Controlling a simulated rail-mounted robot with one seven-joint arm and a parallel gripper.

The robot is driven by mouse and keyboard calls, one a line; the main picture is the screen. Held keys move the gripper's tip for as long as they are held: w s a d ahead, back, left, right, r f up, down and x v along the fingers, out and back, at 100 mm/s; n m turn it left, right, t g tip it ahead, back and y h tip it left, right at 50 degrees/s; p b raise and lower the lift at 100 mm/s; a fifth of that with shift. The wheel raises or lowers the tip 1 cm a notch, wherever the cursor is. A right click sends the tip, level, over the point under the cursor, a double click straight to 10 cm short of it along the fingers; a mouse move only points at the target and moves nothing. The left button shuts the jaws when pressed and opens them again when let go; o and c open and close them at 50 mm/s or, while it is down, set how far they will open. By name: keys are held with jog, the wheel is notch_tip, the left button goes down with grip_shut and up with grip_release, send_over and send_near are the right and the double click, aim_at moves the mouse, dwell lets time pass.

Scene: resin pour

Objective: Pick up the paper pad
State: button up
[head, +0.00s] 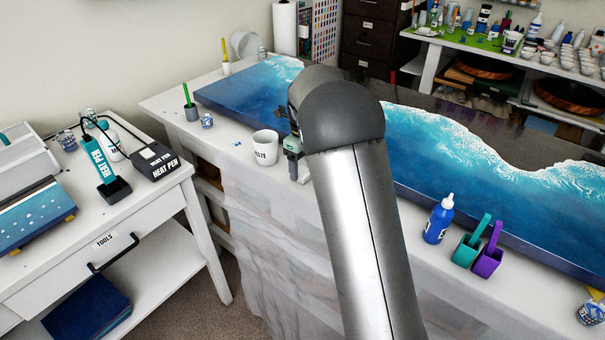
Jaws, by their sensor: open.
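My gripper (293,154) shows only in part beside my large grey arm, above the white worktable (165,105) and just right of a white mug (265,147). Its jaws are small and partly covered, and they are open. I cannot make out a paper pad for certain. A small pale edge shows on the table just below my gripper, but I cannot tell what it is. My arm hides the table part behind it.
A long blue wave-painted panel (240,94) lies on the worktable. A blue bottle (438,219), a teal holder (467,249) and a purple holder (488,262) stand along its front edge. A side table at left bears a heat pen box (152,162).

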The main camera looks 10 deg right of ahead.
notch_tip(320, 180, down, 2)
jog(key=shift+f, duration=0.1)
jog(key=c, duration=1)
jog(key=shift+c, duration=0.2)
jog(key=shift+r, duration=0.2)
jog(key=shift+r, duration=0.6)
jog(key=s+a+r+b, duration=0.2)
jog(key=s+r, duration=0.9)
jog(key=s, duration=0.3)
jog(key=shift+r+b, duration=0.3)
jog(key=shift+b, duration=0.05)
